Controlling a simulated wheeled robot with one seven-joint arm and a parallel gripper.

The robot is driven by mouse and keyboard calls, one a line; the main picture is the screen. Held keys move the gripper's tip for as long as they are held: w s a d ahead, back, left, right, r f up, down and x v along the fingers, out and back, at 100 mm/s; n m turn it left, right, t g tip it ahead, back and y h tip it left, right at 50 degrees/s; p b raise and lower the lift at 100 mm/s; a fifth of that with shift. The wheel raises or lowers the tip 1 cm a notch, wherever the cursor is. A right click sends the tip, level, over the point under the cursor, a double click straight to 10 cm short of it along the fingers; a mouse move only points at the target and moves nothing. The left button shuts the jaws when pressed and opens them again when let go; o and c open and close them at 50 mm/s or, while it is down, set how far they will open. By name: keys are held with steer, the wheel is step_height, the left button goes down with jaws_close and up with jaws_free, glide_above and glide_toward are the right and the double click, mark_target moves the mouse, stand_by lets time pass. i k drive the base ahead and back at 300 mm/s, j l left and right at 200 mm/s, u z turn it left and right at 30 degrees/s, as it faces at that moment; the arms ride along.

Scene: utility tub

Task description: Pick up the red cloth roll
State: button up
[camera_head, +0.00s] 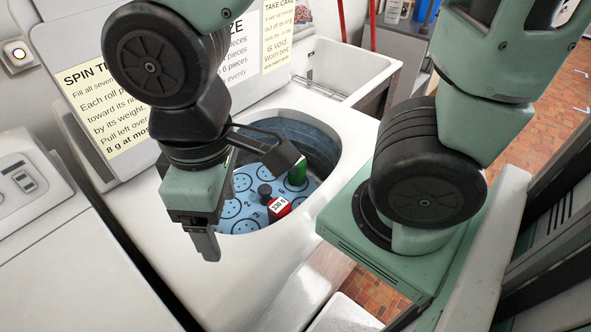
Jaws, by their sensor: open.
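The red cloth roll (279,208) stands in the blue-floored tub. It carries a white weight label on top, too small to read surely. It is in the front right part of the visible floor, near the tub's front rim. My gripper (207,243) hangs to the left of the red roll, over the white rim side of the tub. It is open and apart from the roll; its fingers overlap in this view, so the gap between them is hard to see. Nothing shows between the fingers.
A green roll (297,172) stands behind the red one. A dark centre post (265,191) is close to the red roll's left. The blue floor (243,184) has numbered circles. The white tub rim (345,128) surrounds it. A sign panel (105,100) stands behind my arm.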

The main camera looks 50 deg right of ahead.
mark_target(278, 208)
steer(key=k+l+u, duration=0.15)
steer(key=l, duration=0.15)
steer(key=k+l+u, duration=0.1)
steer(key=l, duration=0.2)
steer(key=k+l+u, duration=0.35)
steer(key=l, duration=0.5)
steer(key=i+l, duration=0.05)
steer(key=i, duration=0.05)
